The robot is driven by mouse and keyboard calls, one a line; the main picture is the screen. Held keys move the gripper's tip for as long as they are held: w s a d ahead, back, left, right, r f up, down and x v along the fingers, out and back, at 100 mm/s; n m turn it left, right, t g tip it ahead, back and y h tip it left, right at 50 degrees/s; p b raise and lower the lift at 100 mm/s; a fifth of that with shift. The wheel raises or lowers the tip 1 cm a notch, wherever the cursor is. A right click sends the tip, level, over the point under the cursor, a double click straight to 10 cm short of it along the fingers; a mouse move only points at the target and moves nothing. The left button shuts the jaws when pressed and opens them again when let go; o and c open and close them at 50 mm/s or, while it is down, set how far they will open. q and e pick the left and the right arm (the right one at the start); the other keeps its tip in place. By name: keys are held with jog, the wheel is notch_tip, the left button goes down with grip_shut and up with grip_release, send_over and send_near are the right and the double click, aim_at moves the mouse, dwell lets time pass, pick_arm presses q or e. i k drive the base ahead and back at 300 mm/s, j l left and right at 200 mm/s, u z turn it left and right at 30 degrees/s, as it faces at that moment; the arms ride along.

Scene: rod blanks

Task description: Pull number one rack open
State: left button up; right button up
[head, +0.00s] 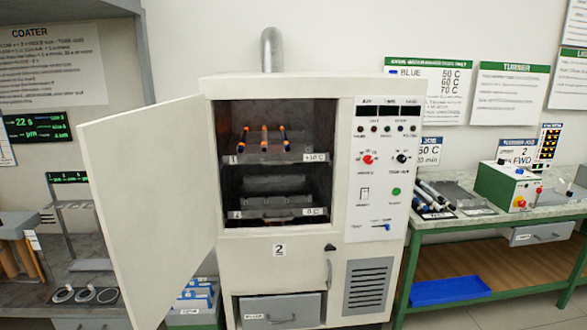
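The number one rack (295,158) is the upper rack inside the white oven cabinet (243,253). Its front strip has a label "1" at the left and a temperature label at the right. Several dark rods with orange ends (264,138) lie on it. It sits inside the cabinet opening. The cabinet door (150,200) stands swung open to the left, so the opening is clear from the front. A lower rack (280,214) sits near the bottom of the opening, with its own handle and labels. Neither of my grippers is in view.
The control panel (380,170) is right of the opening. A grey drawer (280,310) is below. Shelving with rings (85,294) is at left, behind the open door.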

aim_at(303, 148)
jog(key=i+j+z, duration=0.1)
jog(key=j, duration=0.35)
jog(key=i+j+z, duration=0.15)
jog(key=j, duration=0.3)
jog(key=i+j+z, duration=0.1)
jog(key=i+j, duration=0.2)
jog(key=j, duration=0.15)
jog(key=i+j+z, duration=0.1)
jog(key=j, duration=0.4)
jog(key=i+j+z, duration=0.15)
jog(key=j, duration=0.35)
jog(key=i+j+z, duration=0.1)
jog(key=j, duration=0.4)
jog(key=j+z, duration=0.1)
jog(key=j, duration=0.4)
jog(key=l, duration=0.65)
